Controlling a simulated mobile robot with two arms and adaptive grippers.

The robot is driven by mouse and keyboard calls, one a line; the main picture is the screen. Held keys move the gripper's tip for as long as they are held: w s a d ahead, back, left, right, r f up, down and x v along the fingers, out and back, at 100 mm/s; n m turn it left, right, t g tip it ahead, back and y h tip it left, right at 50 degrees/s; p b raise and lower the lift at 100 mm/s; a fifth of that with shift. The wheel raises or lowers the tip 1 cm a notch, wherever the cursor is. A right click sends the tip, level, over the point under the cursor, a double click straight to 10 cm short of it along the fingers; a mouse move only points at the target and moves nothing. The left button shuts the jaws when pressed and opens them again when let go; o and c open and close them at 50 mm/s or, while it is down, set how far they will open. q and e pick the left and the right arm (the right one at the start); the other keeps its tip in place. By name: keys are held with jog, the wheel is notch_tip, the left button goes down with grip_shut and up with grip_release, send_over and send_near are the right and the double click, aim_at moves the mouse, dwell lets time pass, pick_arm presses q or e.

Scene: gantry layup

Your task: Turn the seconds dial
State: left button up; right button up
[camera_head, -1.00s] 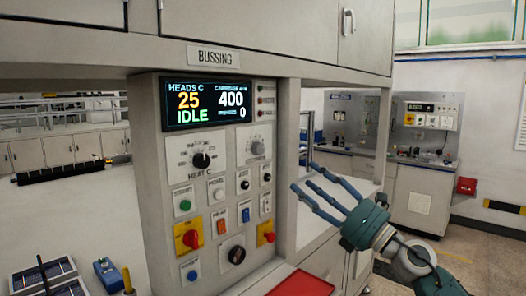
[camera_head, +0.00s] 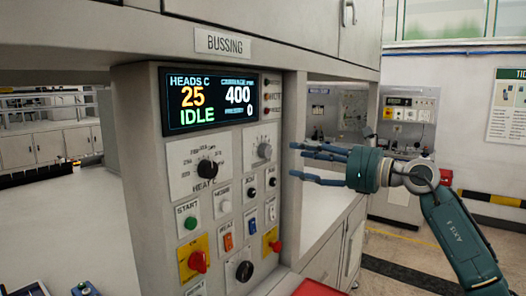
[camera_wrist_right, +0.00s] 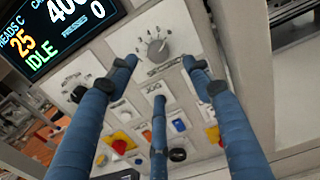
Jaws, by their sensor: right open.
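The seconds dial (camera_head: 264,150) is a grey knob on a light plate with a printed scale, on the upper right of the control panel. In the right wrist view the seconds dial (camera_wrist_right: 157,48) lies ahead, between and beyond the fingertips, with its label below it. My right gripper (camera_head: 296,160) is open and empty, its fingers pointing left at the panel just right of the dial. In the right wrist view my right gripper (camera_wrist_right: 158,68) shows three spread blue fingers, apart from the knob. My left gripper is not in view.
Beside the dial are a black heat knob (camera_head: 207,168), a small black knob (camera_head: 250,193), a green start button (camera_head: 190,222) and a red knob on yellow (camera_head: 198,261). The display (camera_head: 210,98) reads 25, 400, 0, IDLE. An overhanging cabinet (camera_head: 290,30) is above.

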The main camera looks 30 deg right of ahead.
aim_at(269, 152)
jog(key=p+x, duration=0.1)
jog(key=x, duration=0.1)
jog(key=p+x, duration=0.1)
jog(key=r+p+x, duration=0.1)
jog(key=p+x, duration=0.1)
jog(key=shift+w+a, duration=0.2)
jog(key=shift+w, duration=0.05)
jog(key=x, duration=0.1)
jog(key=p+x, duration=0.1)
jog(key=x, duration=0.1)
jog(key=shift+f, duration=0.25)
jog(key=shift+w+a+f+p, duration=0.1)
jog(key=shift+w+a+p, duration=0.05)
jog(key=shift+w+p, duration=0.2)
jog(key=shift+f, duration=0.1)
jog(key=shift+c, duration=1.3)
jog(key=shift+a, duration=0.1)
jog(key=c, duration=0.9)
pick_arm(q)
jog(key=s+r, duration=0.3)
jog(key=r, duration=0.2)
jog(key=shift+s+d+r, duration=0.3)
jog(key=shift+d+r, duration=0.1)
